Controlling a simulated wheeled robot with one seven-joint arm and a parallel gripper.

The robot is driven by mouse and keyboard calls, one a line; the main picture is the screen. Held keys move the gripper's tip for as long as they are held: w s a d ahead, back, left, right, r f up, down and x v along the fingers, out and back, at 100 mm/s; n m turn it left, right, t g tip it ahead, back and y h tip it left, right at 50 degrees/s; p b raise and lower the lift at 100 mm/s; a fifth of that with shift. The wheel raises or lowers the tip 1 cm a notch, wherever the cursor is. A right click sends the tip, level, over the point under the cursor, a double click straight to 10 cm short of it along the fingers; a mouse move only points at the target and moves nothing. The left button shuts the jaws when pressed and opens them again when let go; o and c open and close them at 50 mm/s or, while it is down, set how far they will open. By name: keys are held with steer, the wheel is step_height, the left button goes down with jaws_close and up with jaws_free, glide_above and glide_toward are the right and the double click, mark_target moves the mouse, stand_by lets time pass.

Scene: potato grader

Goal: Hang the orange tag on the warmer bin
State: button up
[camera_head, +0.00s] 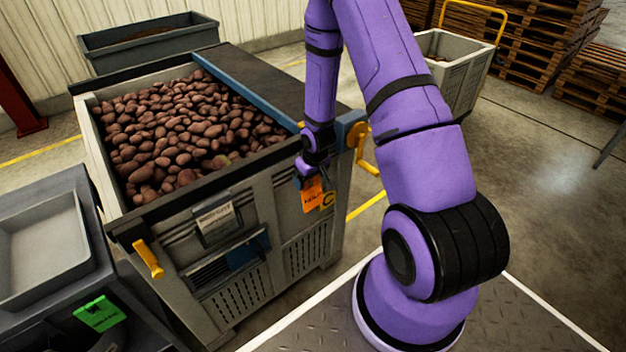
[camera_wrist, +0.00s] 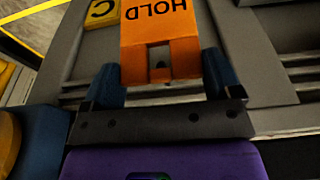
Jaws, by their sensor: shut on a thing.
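The orange tag (camera_head: 311,194), printed HOLD, is between the blue fingers of my gripper (camera_head: 306,176). In the wrist view the orange tag (camera_wrist: 160,35) fills the gap between the fingers of my gripper (camera_wrist: 163,80), which is shut on it. The tag hangs in front of the near right corner of a large grey bin (camera_head: 278,215) full of potatoes. A yellow plate marked C (camera_head: 328,201) is on that bin beside the tag, and the plate (camera_wrist: 102,12) also shows in the wrist view. I cannot tell whether the tag touches the bin, nor which bin is the warmer one.
A blue bar (camera_head: 240,90) crosses the bin's top beside a dark lid (camera_head: 285,75). A green tag (camera_head: 100,313) is on the left unit. Another crate (camera_head: 462,75) stands behind at right, near pallets (camera_head: 545,45). Floor at right is clear.

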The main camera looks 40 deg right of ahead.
steer(key=shift+w+f, duration=0.1)
steer(key=shift+w, duration=0.4)
steer(key=shift+w+f, duration=0.4)
steer(key=shift+w, duration=0.15)
